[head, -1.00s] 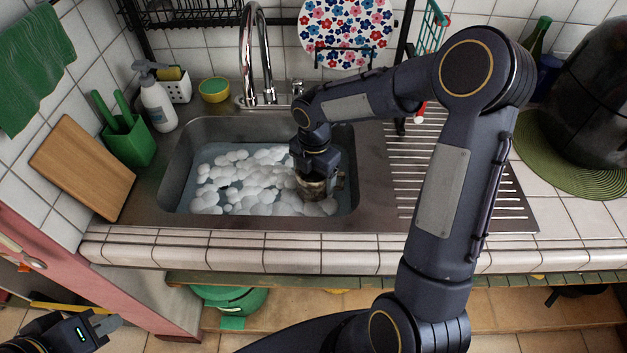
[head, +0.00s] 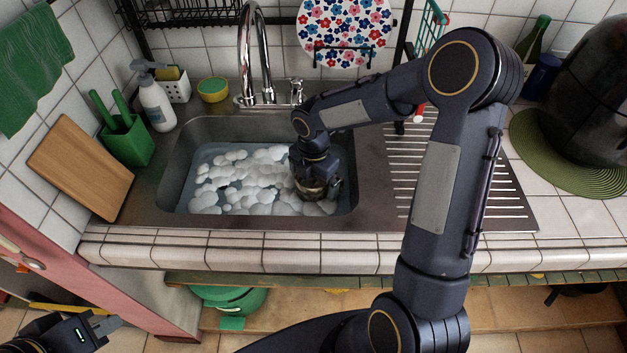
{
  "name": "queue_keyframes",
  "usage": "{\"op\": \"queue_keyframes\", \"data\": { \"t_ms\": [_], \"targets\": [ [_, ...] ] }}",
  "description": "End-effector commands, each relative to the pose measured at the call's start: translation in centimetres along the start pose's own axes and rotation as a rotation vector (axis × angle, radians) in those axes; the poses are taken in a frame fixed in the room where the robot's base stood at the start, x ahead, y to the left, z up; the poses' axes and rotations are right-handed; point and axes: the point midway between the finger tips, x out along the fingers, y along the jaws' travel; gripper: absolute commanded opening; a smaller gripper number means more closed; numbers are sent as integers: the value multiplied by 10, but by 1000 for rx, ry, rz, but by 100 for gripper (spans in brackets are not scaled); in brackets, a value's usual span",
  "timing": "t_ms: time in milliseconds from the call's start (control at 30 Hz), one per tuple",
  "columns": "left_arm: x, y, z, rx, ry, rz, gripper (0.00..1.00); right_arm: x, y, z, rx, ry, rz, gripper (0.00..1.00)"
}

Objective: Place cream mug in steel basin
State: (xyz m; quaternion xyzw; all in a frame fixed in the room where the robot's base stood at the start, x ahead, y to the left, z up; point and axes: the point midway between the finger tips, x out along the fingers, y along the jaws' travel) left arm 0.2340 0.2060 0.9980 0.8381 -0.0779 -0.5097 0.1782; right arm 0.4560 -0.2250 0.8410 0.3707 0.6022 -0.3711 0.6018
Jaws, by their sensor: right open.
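The steel basin (head: 172,180) is sunk in the counter and holds water with white foam. My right gripper (head: 316,188) reaches down into the right side of the basin, at the foam, with its jaws open. A small tan-brown rounded thing (head: 312,192) shows between and below its fingers, at the foam; it may be the cream mug, but the gripper hides most of it. No other cream mug shows. My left gripper (head: 108,327) is low at the lower left corner, away from the basin; its jaw gap is unclear.
A chrome faucet (head: 245,50) stands behind the basin. A soap bottle (head: 157,103), a green holder (head: 127,142) and a wooden board (head: 80,168) are at its left. The ribbed drainboard (head: 400,170) lies to the right, partly behind my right arm.

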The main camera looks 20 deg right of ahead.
Motion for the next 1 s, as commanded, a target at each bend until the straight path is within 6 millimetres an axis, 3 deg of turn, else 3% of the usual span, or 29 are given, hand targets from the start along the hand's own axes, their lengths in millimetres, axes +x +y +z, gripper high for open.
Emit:
{"op": "queue_keyframes", "data": {
  "t_ms": [167, 500, 767, 867, 1000],
  "targets": [
    [-2, 1, -1, 0, 0, 0, 0, -22, 1, 1, 2, -3, 4, 97],
    [-5, 2, -3, 0, 0, 0, 0, -94, 1, 0, 1, -2, 6, 97],
    [-6, 3, -3, 0, 0, 0, 0, -122, -1, 0, 10, -1, 4, 97],
    [-6, 3, -3, 0, 0, 0, 0, -132, -11, -2, 90, -2, 21, 97],
    [-6, 3, -3, 0, 0, 0, 0, -156, -46, -14, 397, 15, 87, 97]
  ]
}}
